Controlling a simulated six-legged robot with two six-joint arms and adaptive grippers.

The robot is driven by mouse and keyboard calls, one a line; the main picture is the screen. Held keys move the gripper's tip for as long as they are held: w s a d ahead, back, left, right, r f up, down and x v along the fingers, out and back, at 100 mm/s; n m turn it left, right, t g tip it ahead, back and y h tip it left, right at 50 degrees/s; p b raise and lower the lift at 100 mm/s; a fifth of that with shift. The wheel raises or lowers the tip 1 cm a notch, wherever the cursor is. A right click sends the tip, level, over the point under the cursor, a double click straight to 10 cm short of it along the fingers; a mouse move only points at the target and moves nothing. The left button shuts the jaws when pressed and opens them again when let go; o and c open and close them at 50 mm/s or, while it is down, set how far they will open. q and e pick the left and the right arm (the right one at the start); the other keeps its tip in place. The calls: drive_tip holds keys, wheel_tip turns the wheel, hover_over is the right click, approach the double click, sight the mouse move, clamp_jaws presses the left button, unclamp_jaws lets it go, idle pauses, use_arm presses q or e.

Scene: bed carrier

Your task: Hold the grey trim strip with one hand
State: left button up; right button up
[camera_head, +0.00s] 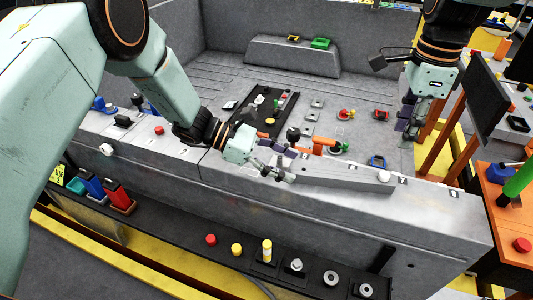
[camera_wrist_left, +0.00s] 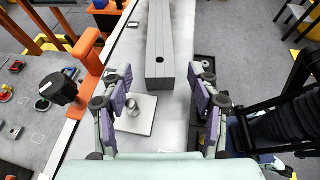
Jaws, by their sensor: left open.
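The grey trim strip (camera_head: 345,176) is a long, straight grey bar lying on top of the carrier's near wall. In the left wrist view the strip (camera_wrist_left: 172,45) runs away from me, its near end with a dark round hole. My left gripper (camera_head: 292,166) is at the strip's left end; in its wrist view the open fingers (camera_wrist_left: 160,88) stand either side of the line of the strip, with nothing held. My right gripper (camera_head: 411,122) hangs pointing down beyond the wall at the right, apart from the strip; its finger gap is unclear.
An orange clamp-like part (camera_head: 322,143) stands just behind the strip, close to my left gripper. A black tray (camera_head: 268,112) with small parts lies on the bed. A dark ledge (camera_head: 185,222) with buttons and knobs runs below the wall. An orange table (camera_head: 497,200) stands at right.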

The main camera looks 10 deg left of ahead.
sight(299, 169)
use_arm(q)
drive_tip(key=shift+x, duration=2.3)
drive_tip(key=shift+c, duration=0.5)
clamp_jaws()
use_arm(e)
drive_tip(key=shift+o, duration=0.6)
drive_tip(key=shift+f, duration=0.1)
drive_tip(key=shift+o, duration=0.2)
drive_tip(key=shift+n, duration=0.3)
wheel_tip(299, 169, down, 4)
drive_tip(key=shift+f, duration=3.5)
